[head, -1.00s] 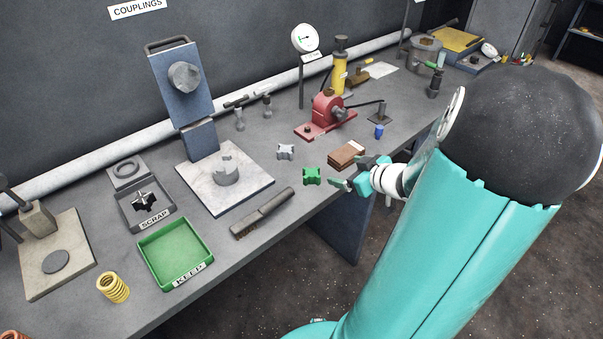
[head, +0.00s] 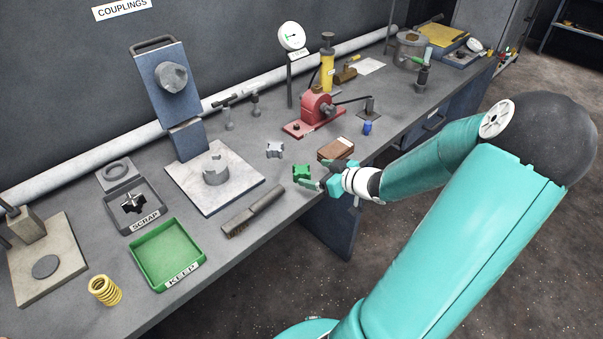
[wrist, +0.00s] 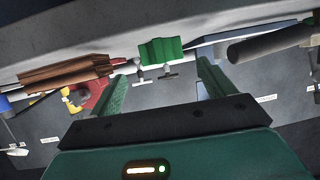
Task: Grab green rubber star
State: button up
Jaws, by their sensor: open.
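The green rubber star (head: 301,171) lies on the grey workbench near its front edge. It also shows in the wrist view (wrist: 161,50), beyond the fingertips and roughly centred between them. My gripper (head: 318,176) is open, just right of the star at the bench edge, with its fingers pointing toward it. In the wrist view, the two green fingers (wrist: 162,72) are spread with nothing between them. The star appears just ahead of the fingertips; whether a finger touches it I cannot tell.
A brown block (head: 335,149) lies close behind my gripper. A grey star (head: 275,150) sits behind the green one. A brush (head: 253,211) lies to the left. The green KEEP tray (head: 134,252) and the SCRAP tray (head: 119,219), holding a black star, are farther left.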

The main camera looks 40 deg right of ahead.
aim_at(304, 170)
jog(key=x, duration=0.4)
jog(key=shift+w+a+f, duration=0.1)
jog(key=shift+w+a, duration=0.15)
jog(key=shift+w, duration=0.05)
jog(key=c, duration=1.1)
